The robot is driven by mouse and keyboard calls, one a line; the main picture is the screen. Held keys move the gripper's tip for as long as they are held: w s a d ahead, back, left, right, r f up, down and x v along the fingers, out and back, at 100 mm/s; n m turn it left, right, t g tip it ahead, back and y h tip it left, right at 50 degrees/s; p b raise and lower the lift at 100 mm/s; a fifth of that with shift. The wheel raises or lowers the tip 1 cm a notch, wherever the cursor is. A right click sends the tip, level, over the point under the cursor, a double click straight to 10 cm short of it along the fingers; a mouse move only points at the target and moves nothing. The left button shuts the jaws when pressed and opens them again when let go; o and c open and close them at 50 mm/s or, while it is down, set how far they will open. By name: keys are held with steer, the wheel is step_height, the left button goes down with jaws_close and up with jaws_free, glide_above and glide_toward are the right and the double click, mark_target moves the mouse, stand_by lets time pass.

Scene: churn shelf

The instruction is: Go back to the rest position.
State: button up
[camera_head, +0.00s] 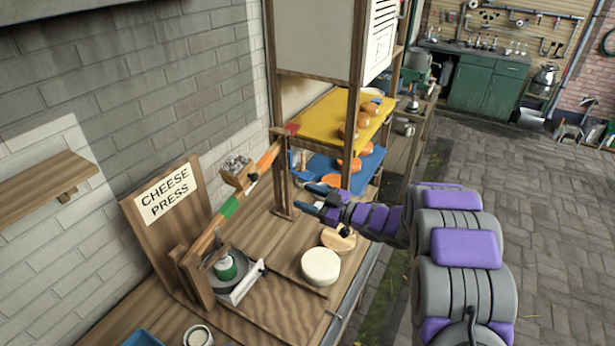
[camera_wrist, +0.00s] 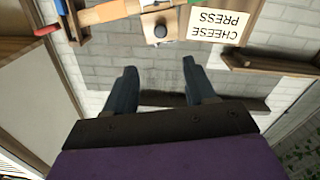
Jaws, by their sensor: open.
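My gripper (camera_head: 316,203) is open and empty at the end of my purple and grey arm in the head view. It hangs over the right part of the wooden bench, near the post by the shelves. In the wrist view its two dark fingers (camera_wrist: 160,88) stand apart with nothing between them. Beyond the fingers are the brick wall and, upside down, the cheese press sign (camera_wrist: 222,22).
The cheese press lever (camera_head: 235,200) slopes up to the post left of my gripper. A white cheese round (camera_head: 320,266) lies on the bench below. A yellow shelf (camera_head: 325,122) and a blue shelf (camera_head: 325,165) hold orange and brown things behind. Paving (camera_head: 560,230) at right is clear.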

steer(key=w+d+r+m+t+h+b, duration=0.1)
steer(key=d+r+m+t+h, duration=0.15)
steer(key=d+h, duration=0.35)
steer(key=w+d+r+m+t+h+b, duration=0.1)
steer(key=d+m+h, duration=0.3)
steer(key=d+h, duration=0.25)
steer(key=s+d+m+g+h+b, duration=0.1)
steer(key=s+d+m+g+h, duration=0.1)
steer(key=s+d, duration=0.3)
steer(key=s+d+m+g+h, duration=0.2)
steer(key=s+d+m+h, duration=0.1)
steer(key=s, duration=0.4)
steer(key=s+a+f+m+g, duration=0.1)
steer(key=s+a+g, duration=0.1)
steer(key=s, duration=1.1)
steer(key=s+a+f+m+g+y+b, duration=0.1)
steer(key=s+a+g, duration=0.2)
steer(key=s, duration=1)
steer(key=s+a+f+m+g+y+b, duration=0.1)
steer(key=s+g, duration=0.4)
steer(key=s, duration=0.8)
steer(key=shift+s+a+f, duration=0.25)
steer(key=shift+a+f, duration=0.35)
steer(key=shift+a, duration=0.55)
steer(key=shift+g, duration=0.25)
